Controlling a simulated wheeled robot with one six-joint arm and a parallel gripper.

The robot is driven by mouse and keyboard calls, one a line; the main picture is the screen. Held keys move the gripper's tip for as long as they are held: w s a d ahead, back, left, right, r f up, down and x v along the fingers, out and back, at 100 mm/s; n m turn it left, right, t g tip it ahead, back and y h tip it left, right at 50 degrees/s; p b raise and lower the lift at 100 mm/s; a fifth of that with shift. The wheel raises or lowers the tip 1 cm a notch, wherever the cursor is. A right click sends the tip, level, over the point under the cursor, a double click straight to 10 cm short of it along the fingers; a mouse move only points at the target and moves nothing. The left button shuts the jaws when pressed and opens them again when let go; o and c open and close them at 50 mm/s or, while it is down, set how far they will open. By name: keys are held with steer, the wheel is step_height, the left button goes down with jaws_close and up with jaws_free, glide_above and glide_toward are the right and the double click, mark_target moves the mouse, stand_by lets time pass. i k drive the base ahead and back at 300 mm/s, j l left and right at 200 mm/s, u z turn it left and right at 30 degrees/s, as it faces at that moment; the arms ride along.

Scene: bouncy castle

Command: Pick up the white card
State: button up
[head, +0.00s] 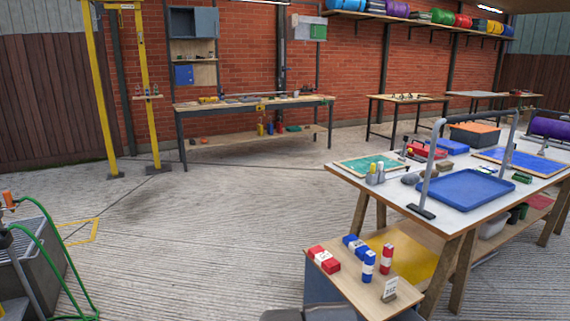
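The white card (390,287) stands upright, with dark marks on its face too small to read. It is near the front right corner of a small wooden-topped stand (347,293), in the lower middle right of the head view. A red and white cylinder (387,259) and a blue and white cylinder (368,266) stand just behind and to the left of it. My gripper cannot be made out; only a dark part of my own body shows at the bottom edge, left of the stand.
Red blocks (323,259) and a blue block (354,244) lie on the same stand. A large white-topped table (345,173) with a blue tray (466,187) is close behind on the right. A grey bin (42,262) with green hoses is at left. The floor between is clear.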

mark_target(390, 294)
steer(key=k, duration=0.3)
steer(key=i+l, duration=0.25)
steer(key=i, duration=0.2)
steer(key=i+l+z, duration=0.1)
steer(key=i+l, duration=0.2)
steer(key=i, duration=0.15)
steer(key=i+l, duration=0.25)
steer(key=i, duration=0.2)
